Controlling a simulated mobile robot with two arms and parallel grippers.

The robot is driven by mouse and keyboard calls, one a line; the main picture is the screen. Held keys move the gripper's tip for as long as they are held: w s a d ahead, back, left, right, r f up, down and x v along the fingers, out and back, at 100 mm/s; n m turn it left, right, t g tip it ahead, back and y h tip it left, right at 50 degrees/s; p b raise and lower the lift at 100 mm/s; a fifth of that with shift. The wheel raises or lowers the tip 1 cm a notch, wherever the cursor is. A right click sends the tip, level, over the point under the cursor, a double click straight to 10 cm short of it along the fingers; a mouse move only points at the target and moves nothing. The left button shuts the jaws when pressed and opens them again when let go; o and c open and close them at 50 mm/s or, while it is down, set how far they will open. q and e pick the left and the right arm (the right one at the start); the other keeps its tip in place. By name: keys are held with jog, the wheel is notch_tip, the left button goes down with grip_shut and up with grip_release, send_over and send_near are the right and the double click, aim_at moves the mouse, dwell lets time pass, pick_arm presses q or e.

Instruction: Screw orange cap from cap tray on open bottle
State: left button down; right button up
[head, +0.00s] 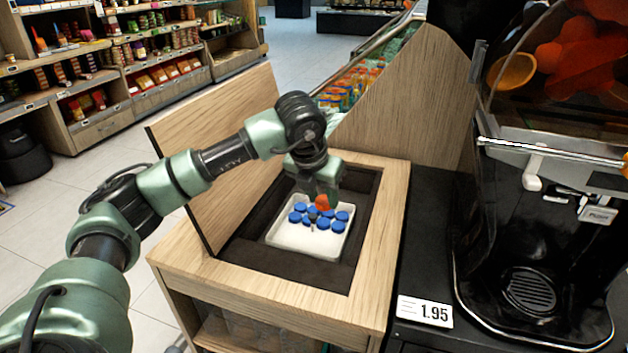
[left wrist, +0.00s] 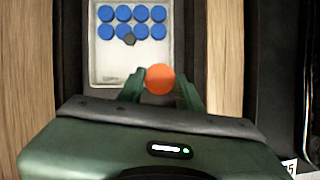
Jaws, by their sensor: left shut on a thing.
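My left gripper (left wrist: 160,88) is shut on an orange cap (left wrist: 160,79), which sits between its two green fingers. In the head view the orange cap (head: 322,202) shows below the gripper, over the white cap tray (head: 305,241). The tray also shows in the left wrist view (left wrist: 108,67), with the held cap in front of its lower right corner. Several blue caps (head: 338,227) lie in rows in the tray. No bottle can be made out clearly in either view. My right gripper is in neither view.
The tray stands in a dark recess of a wooden counter (head: 372,275) with upright wooden panels at left and back. A black juicer (head: 530,285) stands at the right, with a price tag (head: 424,312) in front of it. A small dark grey piece (left wrist: 130,39) lies among the blue caps.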

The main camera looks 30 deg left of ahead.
pick_arm(q)
jog(key=s+d+f+m+g+h, duration=0.1)
jog(key=s+d+m+g, duration=0.1)
jog(key=m, duration=0.6)
jog(key=s+d+f+m+g+h, duration=0.1)
jog(key=s+d+m+g, duration=0.2)
jog(key=m, duration=0.6)
jog(key=s+d+f+m+g+h, duration=0.1)
jog(key=s+d+m+g+h, duration=0.1)
jog(key=d+m, duration=0.3)
jog(key=shift+s+f+m, duration=0.2)
jog(key=shift+s+m, duration=0.1)
jog(key=shift+m, duration=0.8)
jog(key=shift+s+f+m, duration=0.15)
jog(key=shift+s+m, duration=0.15)
jog(key=shift+m, duration=0.8)
jog(key=s+m+y, duration=0.1)
jog(key=m, duration=0.2)
jog(key=s+d+m+g+y, duration=0.1)
jog(key=m, duration=0.2)
jog(key=s+d+m+g+y, duration=0.1)
jog(key=s+m, duration=0.1)
jog(key=m, duration=0.1)
jog(key=shift+s+d+f, duration=0.1)
jog(key=shift+d+f, duration=0.1)
jog(key=shift+f, duration=0.1)
jog(key=shift+s+d+m+y, duration=0.1)
jog(key=shift+s+m+y, duration=0.2)
jog(key=shift+m, duration=0.4)
jog(key=shift+f, duration=0.1)
